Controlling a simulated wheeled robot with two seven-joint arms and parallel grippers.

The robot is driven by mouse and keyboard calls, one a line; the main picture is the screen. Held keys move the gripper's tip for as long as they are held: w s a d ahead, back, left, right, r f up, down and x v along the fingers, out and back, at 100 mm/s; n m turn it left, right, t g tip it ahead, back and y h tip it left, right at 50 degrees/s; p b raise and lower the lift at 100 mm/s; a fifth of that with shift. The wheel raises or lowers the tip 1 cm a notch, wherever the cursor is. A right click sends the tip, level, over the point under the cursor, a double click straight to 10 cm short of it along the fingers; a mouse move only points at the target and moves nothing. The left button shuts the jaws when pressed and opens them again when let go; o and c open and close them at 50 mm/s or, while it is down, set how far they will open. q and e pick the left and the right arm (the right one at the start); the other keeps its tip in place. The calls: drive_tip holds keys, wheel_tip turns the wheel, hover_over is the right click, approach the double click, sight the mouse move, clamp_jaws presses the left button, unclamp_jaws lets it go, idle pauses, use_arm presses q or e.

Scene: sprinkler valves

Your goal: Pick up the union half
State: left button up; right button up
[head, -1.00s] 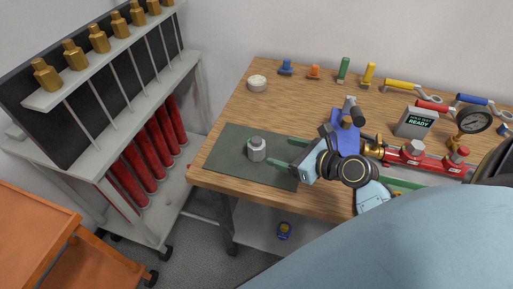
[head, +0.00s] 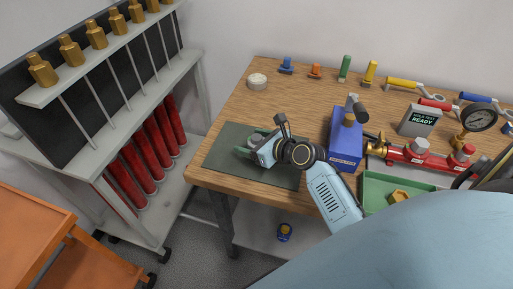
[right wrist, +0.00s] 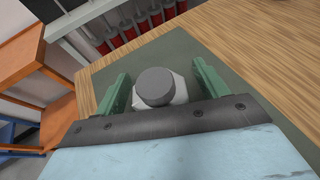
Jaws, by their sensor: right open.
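The union half, a grey piece with a round dark top and a paler body (right wrist: 157,90), sits upright on the dark green mat (head: 223,158). In the right wrist view it stands between my right gripper's two green fingers, with a gap visible on each side. My right gripper (head: 249,143) is open and low over the mat, around the piece. In the head view the gripper hides most of the union half. My left gripper is not in view.
Right of the mat stand a blue block (head: 345,146) with a fitting on top, a green tray (head: 372,190) holding a brass nut (head: 399,196), and a red valve assembly (head: 415,155). A white round item (head: 257,81) lies behind. The table's front edge is close.

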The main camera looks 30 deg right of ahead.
drive_tip(key=shift+c, duration=0.4)
drive_tip(key=c, duration=1.4)
drive_tip(key=shift+w+r, duration=0.1)
clamp_jaws()
wheel_tip(320, 180, up, 10)
drive_tip(key=p, duration=0.3)
wheel_tip(320, 180, up, 5)
drive_tip(key=p, duration=0.7)
